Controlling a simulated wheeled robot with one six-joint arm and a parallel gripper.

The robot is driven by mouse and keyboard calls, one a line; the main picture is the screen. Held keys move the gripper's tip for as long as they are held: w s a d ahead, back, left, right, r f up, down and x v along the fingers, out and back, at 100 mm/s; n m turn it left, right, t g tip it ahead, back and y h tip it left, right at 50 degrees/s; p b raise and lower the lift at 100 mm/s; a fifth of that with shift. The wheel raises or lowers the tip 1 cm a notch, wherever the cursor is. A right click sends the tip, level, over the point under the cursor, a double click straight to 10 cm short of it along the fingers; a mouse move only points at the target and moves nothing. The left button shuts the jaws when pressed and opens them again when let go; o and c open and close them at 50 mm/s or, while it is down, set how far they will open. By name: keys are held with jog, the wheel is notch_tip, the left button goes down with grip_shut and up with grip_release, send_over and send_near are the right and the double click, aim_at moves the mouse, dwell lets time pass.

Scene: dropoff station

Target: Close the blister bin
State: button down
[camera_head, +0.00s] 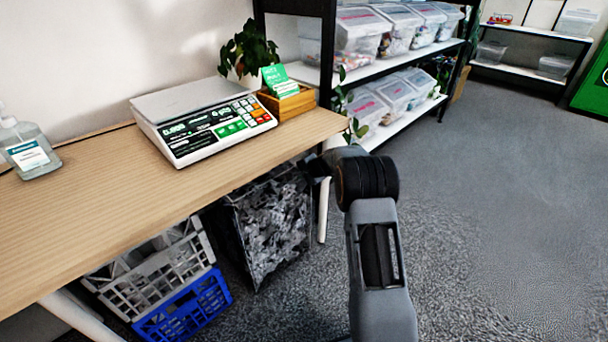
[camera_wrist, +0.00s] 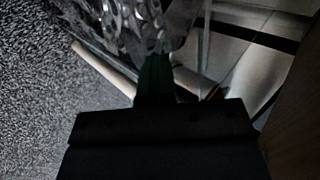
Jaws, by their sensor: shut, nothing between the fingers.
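The blister bin appears to be the dark-edged bin (camera_head: 268,230) under the table, filled with crumpled silvery packs that show through its side. Its top is partly hidden by the table edge, and I cannot tell how its lid stands. My gripper (camera_head: 318,166) is at the table's right end, near the bin's upper right corner, partly hidden behind my wrist. In the wrist view my gripper (camera_wrist: 155,72) is shut and empty, with its tips in front of the silvery packs (camera_wrist: 140,20). I cannot tell whether it touches the bin.
The wooden table (camera_head: 90,205) overhangs the bin and carries a scale (camera_head: 205,120), a card box and a sanitizer bottle (camera_head: 28,148). A white table leg (camera_head: 323,210) stands close to the bin. Grey and blue crates (camera_head: 185,305) sit left. Open carpet lies right.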

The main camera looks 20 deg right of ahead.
jog(key=s+d+f+v, duration=0.1)
jog(key=s+f+v, duration=0.1)
jog(key=v, duration=1.1)
jog(key=s+a+r+n+g+p, duration=0.1)
jog(key=s+a+r+n+p, duration=0.15)
jog(key=s+r+p, duration=0.35)
jog(key=s+a+r+n+g+p, duration=0.1)
jog(key=s+a+r+n+p, duration=0.1)
jog(key=a+r+p, duration=0.45)
jog(key=s+a+r+n+g+p, duration=0.1)
jog(key=s+r+n+p, duration=0.2)
jog(key=r, duration=0.6)
jog(key=s+a+r+n+g+h+p, duration=0.1)
jog(key=s+r+n+h+p, duration=0.3)
jog(key=s+r+p, duration=1.2)
jog(key=s+a+n+p, duration=0.1)
jog(key=s, duration=0.2)
jog(key=shift+s+r+g, duration=0.2)
jog(key=shift+r+g, duration=0.15)
jog(key=shift+g, duration=0.05)
